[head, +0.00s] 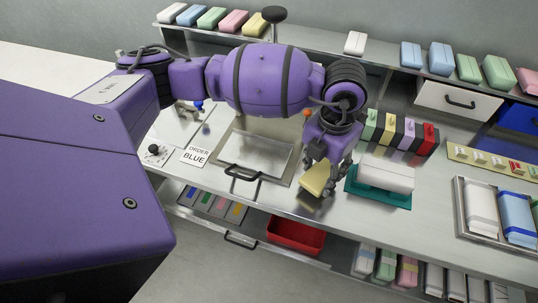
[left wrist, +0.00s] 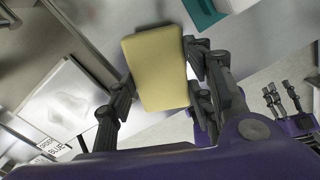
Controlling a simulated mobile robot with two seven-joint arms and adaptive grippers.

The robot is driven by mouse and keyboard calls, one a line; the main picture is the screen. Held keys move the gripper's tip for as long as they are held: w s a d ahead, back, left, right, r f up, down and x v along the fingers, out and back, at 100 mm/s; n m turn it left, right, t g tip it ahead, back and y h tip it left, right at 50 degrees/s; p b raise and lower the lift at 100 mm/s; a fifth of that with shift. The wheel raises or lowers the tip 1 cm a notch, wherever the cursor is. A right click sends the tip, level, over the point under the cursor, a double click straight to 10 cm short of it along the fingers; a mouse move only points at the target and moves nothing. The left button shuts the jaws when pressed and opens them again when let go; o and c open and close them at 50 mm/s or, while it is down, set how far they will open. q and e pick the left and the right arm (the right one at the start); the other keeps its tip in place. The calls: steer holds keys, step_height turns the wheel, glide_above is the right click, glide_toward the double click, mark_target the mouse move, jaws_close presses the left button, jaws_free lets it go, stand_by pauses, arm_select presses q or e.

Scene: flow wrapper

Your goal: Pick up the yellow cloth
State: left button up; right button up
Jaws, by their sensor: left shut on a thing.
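The yellow cloth (head: 315,179) is a flat, pale yellow block-like pad near the front edge of the steel worktop. My left gripper (head: 320,184) points down and is shut on it. In the left wrist view the cloth (left wrist: 157,68) sits between the two dark fingers of the left gripper (left wrist: 160,82), one on each side. I cannot tell whether its underside touches the worktop. My right gripper (left wrist: 283,97) shows small at the right of the left wrist view, its fingers apart and empty; the head view does not show it.
A teal tray (head: 377,200) with a white pack (head: 386,176) stands just right of the cloth. A steel lid with a black handle (head: 243,172) and an "ORDER BLUE" card (head: 195,157) lie to the left. A red bin (head: 296,235) sits on the lower shelf.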

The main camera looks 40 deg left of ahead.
arm_select(q)
steer(key=s+r, duration=0.1)
steer(key=r, duration=0.1)
steer(key=s+r, duration=0.3)
steer(key=r, duration=0.1)
steer(key=shift+s+a, duration=0.25)
steer(key=shift+a, duration=0.15)
steer(key=s+a+r, duration=0.1)
steer(key=s+r, duration=0.3)
steer(key=s, duration=0.5)
steer(key=shift+s+a, duration=0.2)
